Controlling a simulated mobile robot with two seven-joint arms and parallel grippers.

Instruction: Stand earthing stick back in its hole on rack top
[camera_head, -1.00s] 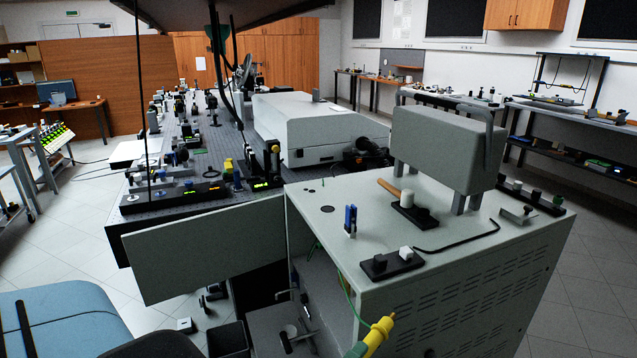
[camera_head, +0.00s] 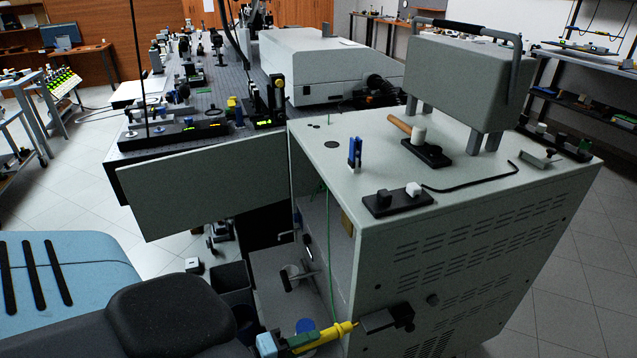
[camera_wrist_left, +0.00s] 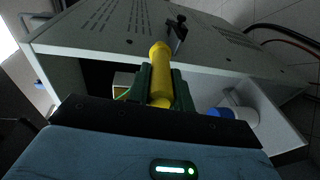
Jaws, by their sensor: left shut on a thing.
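My left gripper (camera_head: 304,340) is at the bottom of the head view, below the rack top and in front of the cabinet's open bay. Its green fingers (camera_wrist_left: 160,85) are shut on the yellow earthing stick (camera_head: 330,334). The stick lies tilted, nearly level in the head view, its tip pointing right. In the left wrist view the stick (camera_wrist_left: 159,60) points away between the fingers. A green wire (camera_head: 328,250) hangs in the bay. The rack top (camera_head: 350,128) has a dark round hole (camera_head: 331,145) near its left side and smaller ones behind it. My right gripper is not in view.
A dark bracket (camera_head: 388,318) sticks out of the rack's side close to the stick's tip; it also shows in the left wrist view (camera_wrist_left: 177,32). A blue-and-black part (camera_head: 355,153), a black block (camera_head: 398,199) and a bent black rod (camera_head: 475,180) occupy the rack top.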

